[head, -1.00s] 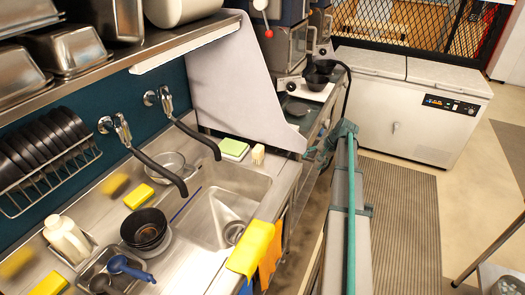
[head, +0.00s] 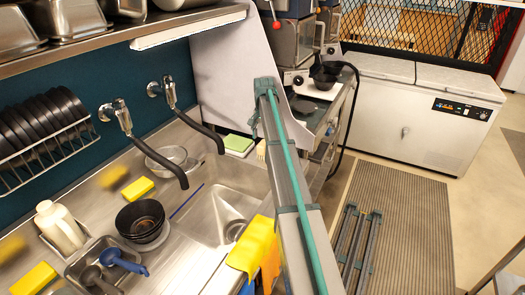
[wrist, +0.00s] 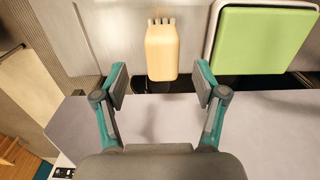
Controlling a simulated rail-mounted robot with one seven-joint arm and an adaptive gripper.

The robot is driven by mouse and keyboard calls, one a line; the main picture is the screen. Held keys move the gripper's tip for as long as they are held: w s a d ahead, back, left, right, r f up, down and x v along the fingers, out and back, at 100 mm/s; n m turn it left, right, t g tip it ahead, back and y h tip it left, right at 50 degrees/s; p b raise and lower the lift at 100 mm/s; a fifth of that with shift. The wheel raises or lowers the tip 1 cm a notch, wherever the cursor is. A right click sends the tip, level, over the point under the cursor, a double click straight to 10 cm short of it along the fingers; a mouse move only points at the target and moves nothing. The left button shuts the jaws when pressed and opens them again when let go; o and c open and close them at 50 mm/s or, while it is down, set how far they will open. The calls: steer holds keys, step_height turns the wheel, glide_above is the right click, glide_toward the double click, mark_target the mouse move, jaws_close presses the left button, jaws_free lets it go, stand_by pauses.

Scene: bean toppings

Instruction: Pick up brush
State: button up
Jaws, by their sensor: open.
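The brush, a tan block with pale bristle tufts at one end, shows in the wrist view (wrist: 161,52), beyond and between my fingertips. In the head view, a small part of the brush (head: 261,150) shows beside my arm, on the back ledge of the sink. My gripper (wrist: 160,84) is open and empty, its two fingers apart with the tan block centred between them. I see no contact with it.
A green sponge in a white tray (wrist: 213,68) sits just right of the brush. A pale grey partition (head: 232,75) stands close by my arm. The sink basin (head: 215,205), black faucets (head: 162,160) and yellow cloth (head: 252,245) are left of my arm.

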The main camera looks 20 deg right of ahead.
mark_target(263, 143)
steer(key=shift+w+f+p, duration=0.2)
steer(key=shift+f+p, duration=1.2)
steer(key=shift+f, duration=2.25)
steer(key=c, duration=1.3)
steer(key=shift+o, duration=0.2)
steer(key=shift+r, duration=0.1)
steer(key=shift+r+b, duration=0.3)
steer(key=shift+r, duration=0.5)
steer(key=s+a+r+b, duration=0.5)
steer(key=s+a+r, duration=0.2)
steer(key=s+r, duration=0.4)
steer(key=shift+s+a+r, duration=0.2)
steer(key=shift+s+a, duration=0.1)
steer(key=shift+s, duration=0.1)
